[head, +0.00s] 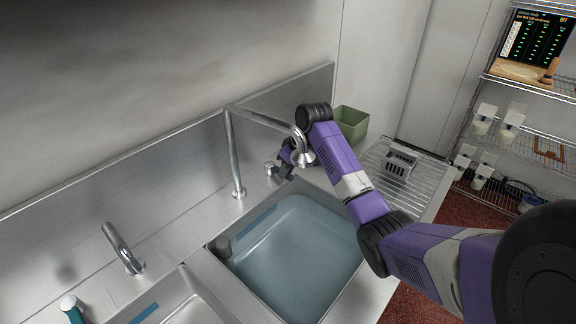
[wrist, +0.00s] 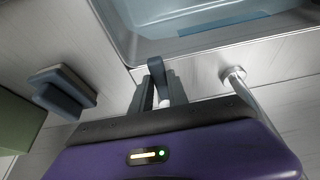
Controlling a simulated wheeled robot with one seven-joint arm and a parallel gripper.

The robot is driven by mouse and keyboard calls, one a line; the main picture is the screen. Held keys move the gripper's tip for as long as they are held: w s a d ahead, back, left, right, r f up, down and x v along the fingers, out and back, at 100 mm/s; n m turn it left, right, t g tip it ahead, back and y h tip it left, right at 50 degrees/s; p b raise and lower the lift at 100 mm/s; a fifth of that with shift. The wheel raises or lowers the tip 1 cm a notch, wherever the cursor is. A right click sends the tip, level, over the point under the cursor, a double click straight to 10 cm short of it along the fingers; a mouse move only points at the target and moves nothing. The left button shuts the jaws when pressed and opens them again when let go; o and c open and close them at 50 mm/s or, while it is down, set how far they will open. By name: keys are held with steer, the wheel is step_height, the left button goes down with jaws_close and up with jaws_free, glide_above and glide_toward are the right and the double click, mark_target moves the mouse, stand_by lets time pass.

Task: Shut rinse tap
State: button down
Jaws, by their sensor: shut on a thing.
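The rinse tap's tall bent metal spout (head: 233,150) rises behind the right basin and its outlet hangs near my arm. Its foot (wrist: 234,74) shows in the wrist view, right of my gripper. My gripper (head: 286,172) is low behind the basin's back edge, beside a round metal fitting (head: 270,168). In the wrist view my gripper (wrist: 160,92) is shut on a dark grey-blue lever, the tap handle (wrist: 157,68), which sticks out between the fingers toward the basin. My fingers hide its lower part. I cannot make out a stream of water under the spout.
The right basin (head: 222,262) holds bluish water. A shorter tap (head: 122,248) stands at the left basin. A green bin (head: 352,122) stands behind my arm, and a grey caddy (head: 400,162) sits on the drainer. A blue-grey block (wrist: 62,88) lies left of my gripper.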

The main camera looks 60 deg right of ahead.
steer(key=c, duration=1.3)
jaws_free()
steer(key=shift+r, duration=0.15)
steer(key=b+v, duration=0.1)
steer(key=v, duration=0.6)
steer(key=shift+s+a+r, duration=0.1)
steer(key=shift+s+r, duration=0.05)
steer(key=shift+r, duration=0.1)
steer(key=shift+s, duration=0.15)
